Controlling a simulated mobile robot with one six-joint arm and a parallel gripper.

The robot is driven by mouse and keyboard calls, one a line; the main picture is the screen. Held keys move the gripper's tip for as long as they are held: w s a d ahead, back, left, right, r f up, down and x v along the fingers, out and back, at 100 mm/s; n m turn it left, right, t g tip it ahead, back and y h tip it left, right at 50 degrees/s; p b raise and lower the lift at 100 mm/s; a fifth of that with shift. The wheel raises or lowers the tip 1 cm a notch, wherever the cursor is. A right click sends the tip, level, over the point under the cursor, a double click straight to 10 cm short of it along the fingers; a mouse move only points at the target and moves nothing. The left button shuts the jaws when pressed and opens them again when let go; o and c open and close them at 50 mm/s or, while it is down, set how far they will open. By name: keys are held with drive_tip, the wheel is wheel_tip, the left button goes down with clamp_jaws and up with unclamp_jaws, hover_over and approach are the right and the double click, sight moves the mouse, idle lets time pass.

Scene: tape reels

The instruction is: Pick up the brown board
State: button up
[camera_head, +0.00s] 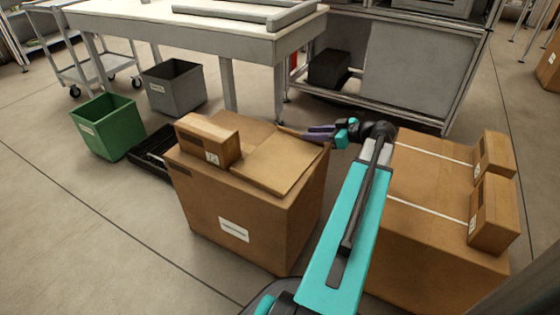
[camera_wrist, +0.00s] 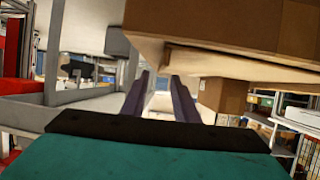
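The brown board (camera_head: 278,160) lies flat on top of a large cardboard box (camera_head: 250,215), beside a smaller carton, in the head view. My gripper (camera_head: 306,133) reaches in from the right, with its dark purple fingers near the board's far right corner. I cannot tell from the head view whether they touch it. In the wrist view the two fingers (camera_wrist: 160,85) stand apart with nothing visible between them. A large brown cardboard surface (camera_wrist: 230,30) with a paler strip under it fills the upper right there; I cannot tell whether the strip is the board.
The small carton (camera_head: 208,139) stands left of the board. More boxes (camera_head: 440,225) stand right of my arm. A workbench (camera_head: 180,27) is behind, with a grey bin (camera_head: 174,88) and a green bin (camera_head: 107,126) at left. Floor is free at the lower left.

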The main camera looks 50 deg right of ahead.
drive_tip(key=shift+w+a+f+b, duration=0.15)
drive_tip(key=shift+w+f+b, duration=0.35)
drive_tip(key=shift+w+f, duration=0.25)
drive_tip(key=shift+w+a+f, duration=0.1)
drive_tip(key=shift+w+a, duration=0.05)
drive_tip(key=shift+w, duration=0.8)
clamp_jaws()
